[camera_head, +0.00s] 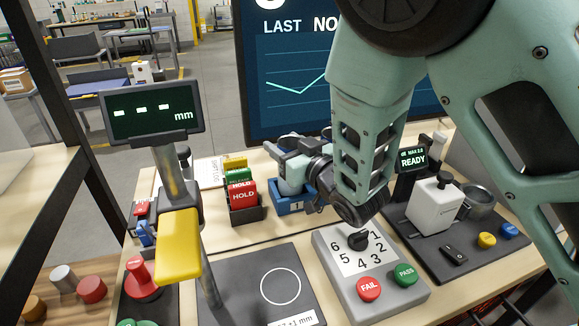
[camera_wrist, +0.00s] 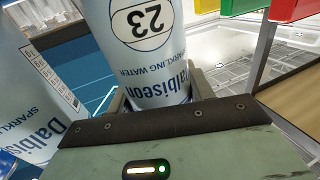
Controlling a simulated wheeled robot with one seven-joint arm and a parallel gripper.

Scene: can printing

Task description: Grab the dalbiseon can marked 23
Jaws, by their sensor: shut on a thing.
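The dalbiseon can marked 23 (camera_wrist: 140,65) is pale blue-white. Its label shows upside down in the wrist view. My gripper (camera_wrist: 158,98) is shut on it, with one finger on each side. In the head view my gripper (camera_head: 284,155) is at the blue crate (camera_head: 293,207), around a pale can (camera_head: 290,187) that is partly hidden by the fingers. A second Dalbiseon can (camera_wrist: 30,95) stands close by at the left in the wrist view; its number is not visible. I cannot tell whether the held can touches the crate floor.
In front are a dial box (camera_head: 365,262) with FAIL and PASS buttons and a gauge stand (camera_head: 180,245) with a yellow part. A printer unit (camera_head: 436,205) with a READY screen stands at the right.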

